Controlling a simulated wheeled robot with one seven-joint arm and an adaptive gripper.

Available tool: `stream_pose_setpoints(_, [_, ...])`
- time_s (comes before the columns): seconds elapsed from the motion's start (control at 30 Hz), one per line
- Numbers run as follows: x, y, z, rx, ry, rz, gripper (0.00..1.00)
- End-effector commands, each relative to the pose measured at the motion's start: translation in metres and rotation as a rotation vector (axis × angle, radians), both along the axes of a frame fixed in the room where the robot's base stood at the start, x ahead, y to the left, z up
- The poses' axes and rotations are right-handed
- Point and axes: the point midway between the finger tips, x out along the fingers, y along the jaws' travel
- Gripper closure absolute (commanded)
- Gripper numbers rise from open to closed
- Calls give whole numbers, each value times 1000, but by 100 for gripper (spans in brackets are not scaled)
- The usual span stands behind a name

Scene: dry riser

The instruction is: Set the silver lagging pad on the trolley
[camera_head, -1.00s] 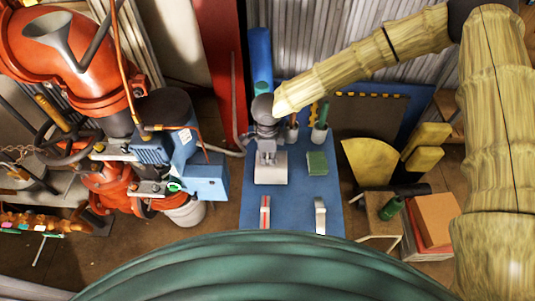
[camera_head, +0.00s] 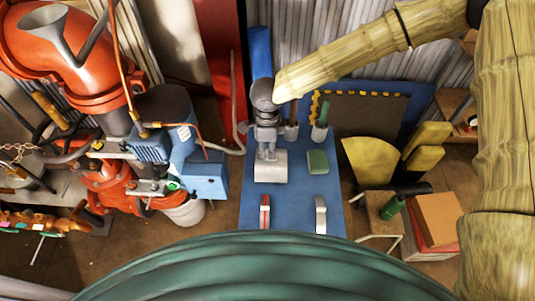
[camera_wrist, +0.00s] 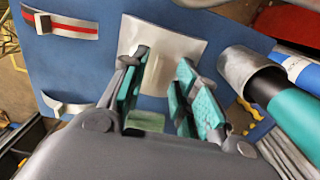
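The silver lagging pad (camera_head: 271,172) is a pale, nearly square sheet on the blue trolley top (camera_head: 290,205). In the wrist view the pad (camera_wrist: 185,45) has a raised rib in its middle, and blue surface shows around it. My gripper (camera_head: 267,153) is over the pad's far part in the head view. In the wrist view my gripper (camera_wrist: 165,78) has its two teal-lined fingers apart, on either side of the rib. The fingers hide part of the pad, and I cannot tell whether they touch it.
A green pad (camera_head: 317,161) lies just right of the silver pad. A red-striped strap (camera_head: 265,212) and a pale strap (camera_head: 320,214) lie nearer. Cups with tools (camera_head: 320,132) stand behind. Orange pipework and a blue pump (camera_head: 165,135) are at the left; yellow pieces (camera_head: 370,160) at the right.

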Motion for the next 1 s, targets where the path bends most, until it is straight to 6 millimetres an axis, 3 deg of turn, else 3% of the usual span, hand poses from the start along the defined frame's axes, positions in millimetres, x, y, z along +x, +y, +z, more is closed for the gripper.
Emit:
stream_pose_setpoints(0.43, [1, 0, 67, 1, -2, -1, 70])
stream_pose_setpoints(0.63, [0, 0, 77, 0, 1, -1, 70])
stream_pose_setpoints(1.0, [0, 0, 78, 0, 1, -1, 70])
